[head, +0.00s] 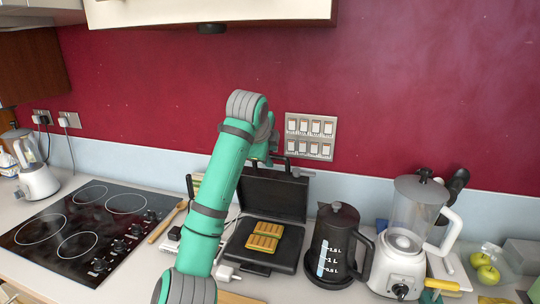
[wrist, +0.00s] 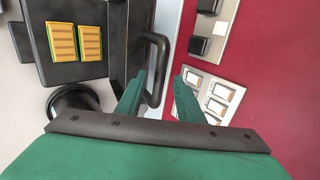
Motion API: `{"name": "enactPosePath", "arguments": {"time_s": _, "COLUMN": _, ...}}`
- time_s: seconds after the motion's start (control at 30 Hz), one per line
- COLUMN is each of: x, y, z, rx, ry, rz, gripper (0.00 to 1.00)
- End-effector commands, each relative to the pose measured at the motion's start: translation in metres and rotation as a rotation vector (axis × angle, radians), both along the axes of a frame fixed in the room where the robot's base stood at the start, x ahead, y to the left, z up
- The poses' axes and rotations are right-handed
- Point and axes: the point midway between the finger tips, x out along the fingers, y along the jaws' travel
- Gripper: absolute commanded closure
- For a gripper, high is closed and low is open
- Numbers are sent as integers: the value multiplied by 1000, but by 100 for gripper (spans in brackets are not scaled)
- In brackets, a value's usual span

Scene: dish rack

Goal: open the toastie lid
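The black toastie maker stands on the counter with its lid (head: 275,193) raised to about upright, leaning back. Its lower plate (head: 286,257) is exposed, with two golden toasties (head: 263,237) on it. In the wrist view the lid (wrist: 128,35) is seen edge-on, with its looped handle (wrist: 165,60) near my fingertips. My gripper (wrist: 161,85) is open, with a clear gap between its green fingers. The handle loop shows by the left finger; I cannot tell whether it touches. In the head view my arm hides part of the toastie maker and most of my gripper.
A black kettle (head: 333,240) and a white blender (head: 408,235) stand close on the right. A hob (head: 82,230) and a wooden spoon (head: 168,222) are on the left. The red wall with a switch panel (head: 310,137) is close behind.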

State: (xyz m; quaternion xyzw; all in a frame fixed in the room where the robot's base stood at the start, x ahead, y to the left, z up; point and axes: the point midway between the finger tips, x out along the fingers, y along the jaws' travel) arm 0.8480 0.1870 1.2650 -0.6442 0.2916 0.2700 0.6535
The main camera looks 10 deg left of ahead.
Motion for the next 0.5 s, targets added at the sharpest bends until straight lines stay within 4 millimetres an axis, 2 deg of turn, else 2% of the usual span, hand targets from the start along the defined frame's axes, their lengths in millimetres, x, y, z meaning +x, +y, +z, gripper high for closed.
{"name": "enactPosePath", "arguments": {"time_s": 0.27, "x": -3, "y": 4, "z": 2, "rx": 0, "ry": 0, "rz": 4, "gripper": 66}}
{"name": "enactPosePath", "arguments": {"time_s": 0.5, "x": -15, "y": 2, "z": 16, "rx": 1, "ry": -1, "rz": 1, "gripper": 66}}
